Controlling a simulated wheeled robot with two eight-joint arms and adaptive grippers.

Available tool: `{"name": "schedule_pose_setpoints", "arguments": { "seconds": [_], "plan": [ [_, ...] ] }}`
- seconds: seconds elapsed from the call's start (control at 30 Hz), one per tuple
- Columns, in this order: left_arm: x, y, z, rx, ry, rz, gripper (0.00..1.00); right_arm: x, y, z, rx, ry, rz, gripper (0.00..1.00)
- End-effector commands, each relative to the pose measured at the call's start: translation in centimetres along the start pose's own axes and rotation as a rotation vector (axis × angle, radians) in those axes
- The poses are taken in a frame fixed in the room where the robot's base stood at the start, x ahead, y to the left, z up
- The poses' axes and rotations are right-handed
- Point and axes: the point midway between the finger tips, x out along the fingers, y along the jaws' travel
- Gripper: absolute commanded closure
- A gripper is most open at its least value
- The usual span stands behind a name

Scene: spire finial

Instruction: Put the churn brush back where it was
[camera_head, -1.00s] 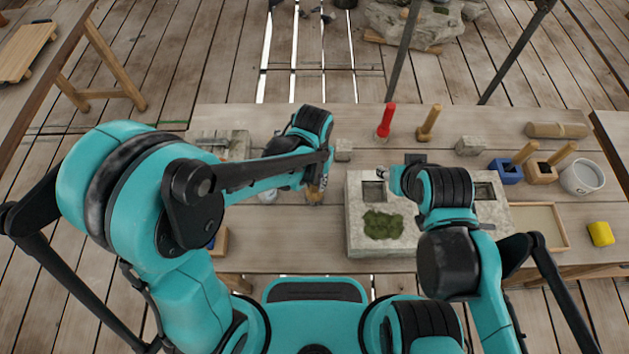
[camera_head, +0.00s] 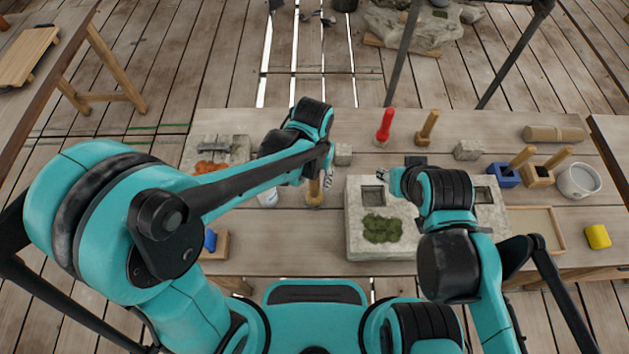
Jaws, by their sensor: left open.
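A brush-like tool with an upright wooden handle (camera_head: 314,190), which I take to be the churn brush, stands on the workbench left of the stone block. Its lower end is small and hard to make out. My left gripper (camera_head: 328,178) is open, just beside the handle's upper right; whether it touches the handle I cannot tell. My right arm reaches over the stone block (camera_head: 362,243), and its gripper (camera_head: 390,178) is too small and partly hidden to read.
A red-handled tool (camera_head: 384,127) and a wooden-handled tool (camera_head: 427,128) stand at the back. Blue (camera_head: 503,175) and wooden (camera_head: 538,176) holders, a white pot (camera_head: 579,181) and a yellow block (camera_head: 597,237) are at right. Green moss (camera_head: 382,228) lies in the stone block.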

Motion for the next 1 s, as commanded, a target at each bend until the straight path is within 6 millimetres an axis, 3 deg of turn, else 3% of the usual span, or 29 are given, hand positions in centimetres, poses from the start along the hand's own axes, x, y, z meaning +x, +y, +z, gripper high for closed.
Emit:
{"name": "schedule_pose_setpoints", "arguments": {
  "seconds": [0.1, 0.3, 0.67, 0.77, 1.0],
  "plan": [
    [-3.3, 0.0, 0.0, 0.0, 0.0, 0.0, 0.54, -1.0, 0.0, -0.7, 0.0, 0.0, 0.0, 0.6],
    [-6.8, 0.0, 0.0, 0.0, 0.0, 0.0, 0.54, -1.8, 0.0, -1.3, 0.0, 0.0, 0.0, 0.6],
    [-8.4, -0.3, 0.1, -0.004, 0.007, 0.001, 0.54, -2.0, 0.0, -1.4, 0.0, 0.0, 0.0, 0.6],
    [-9.2, -1.6, 0.7, -0.026, 0.045, 0.003, 0.54, -2.0, 0.0, -1.4, 0.0, 0.0, 0.0, 0.6],
    [-12.8, -8.4, 4.5, -0.152, 0.284, -0.008, 0.54, -2.0, 0.0, -1.4, 0.0, 0.0, 0.0, 0.6]
  ]
}}
